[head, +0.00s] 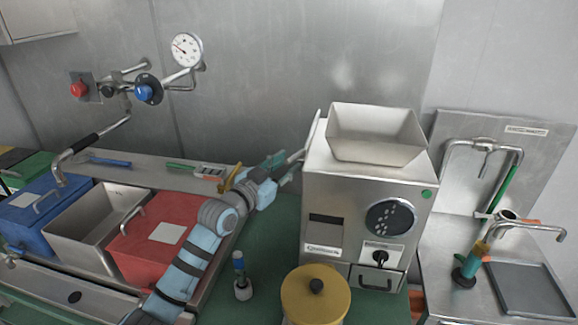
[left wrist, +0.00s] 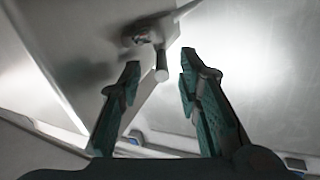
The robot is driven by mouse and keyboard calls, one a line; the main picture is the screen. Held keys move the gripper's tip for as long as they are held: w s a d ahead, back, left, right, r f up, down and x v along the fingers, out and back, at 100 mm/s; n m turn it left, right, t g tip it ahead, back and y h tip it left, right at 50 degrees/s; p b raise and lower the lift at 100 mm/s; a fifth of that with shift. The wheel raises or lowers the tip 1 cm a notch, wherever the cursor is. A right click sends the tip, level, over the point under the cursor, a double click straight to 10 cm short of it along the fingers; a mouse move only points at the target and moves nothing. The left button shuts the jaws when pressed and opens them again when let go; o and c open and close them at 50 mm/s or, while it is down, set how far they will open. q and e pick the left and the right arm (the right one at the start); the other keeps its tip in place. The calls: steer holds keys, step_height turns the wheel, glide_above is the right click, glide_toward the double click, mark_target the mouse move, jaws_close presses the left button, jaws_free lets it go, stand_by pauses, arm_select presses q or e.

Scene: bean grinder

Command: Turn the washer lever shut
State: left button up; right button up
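A metal lever (head: 294,157) sticks out from the left side of the steel grinder (head: 320,185). The left wrist view shows its short round handle (left wrist: 161,68) coming off a mount on a grey panel. My left gripper (head: 277,165) is beside the grinder's left side. In the left wrist view its fingers (left wrist: 160,60) are apart, with the handle end between the tips and a gap on each side. Nothing is held. I cannot tell for certain that this is the washer lever. A steel tap with an orange-tipped part (head: 526,221) stands at the right sink. My right gripper does not show.
A yellow-lidded container (head: 316,297) and a small blue-topped tool (head: 240,276) stand on the green mat in front. Red (head: 150,255), steel (head: 90,222) and blue (head: 45,205) bins sit at left. Wall pipes with a gauge (head: 187,50) are behind.

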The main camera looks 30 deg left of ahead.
arm_select(q)
steer(key=shift+w, duration=1.05)
steer(key=shift+s+r, duration=0.2)
steer(key=shift+s, duration=0.05)
steer(key=shift+w+f, duration=0.1)
steer(key=shift+w, duration=0.05)
jaws_close()
